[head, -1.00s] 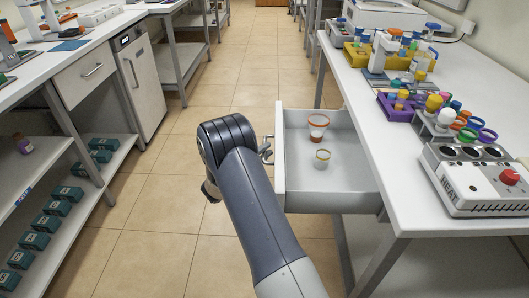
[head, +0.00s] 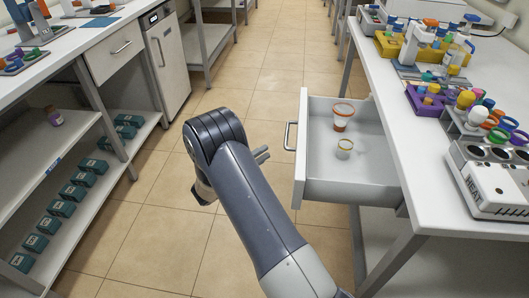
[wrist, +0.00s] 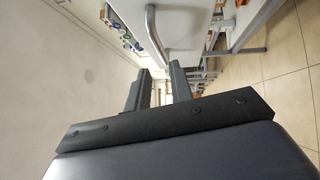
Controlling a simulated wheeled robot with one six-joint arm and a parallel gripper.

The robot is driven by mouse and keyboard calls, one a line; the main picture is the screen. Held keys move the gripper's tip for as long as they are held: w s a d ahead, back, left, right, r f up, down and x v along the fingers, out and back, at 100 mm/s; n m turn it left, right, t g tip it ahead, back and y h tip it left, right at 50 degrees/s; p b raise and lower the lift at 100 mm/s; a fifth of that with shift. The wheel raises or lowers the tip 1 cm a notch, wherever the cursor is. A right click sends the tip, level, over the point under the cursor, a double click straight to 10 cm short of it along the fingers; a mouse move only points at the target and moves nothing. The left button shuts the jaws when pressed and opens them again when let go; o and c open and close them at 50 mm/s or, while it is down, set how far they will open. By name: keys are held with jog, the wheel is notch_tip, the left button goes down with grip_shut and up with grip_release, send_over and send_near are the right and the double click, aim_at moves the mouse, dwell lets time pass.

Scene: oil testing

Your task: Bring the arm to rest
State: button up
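My arm (head: 245,200) reaches forward from the bottom of the head view, bent at a dark joint. My gripper (head: 262,154) shows just past that joint, to the left of the open drawer (head: 375,182) and apart from its handle (head: 290,136). In the wrist view, my gripper's two dark fingers (wrist: 160,88) stand apart with nothing between them. The curved handle (wrist: 154,25) shows beyond them.
The right bench (head: 408,135) carries a heater block (head: 490,182), a purple rack (head: 425,101) and several bottles. The left bench (head: 75,46) has a lower shelf with several teal boxes (head: 73,191). The tiled aisle (head: 245,80) ahead is clear.

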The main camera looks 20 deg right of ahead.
aim_at(288, 136)
jog(key=x, duration=1.1)
jog(key=shift+s+b, duration=0.1)
jog(key=shift+b, duration=0.3)
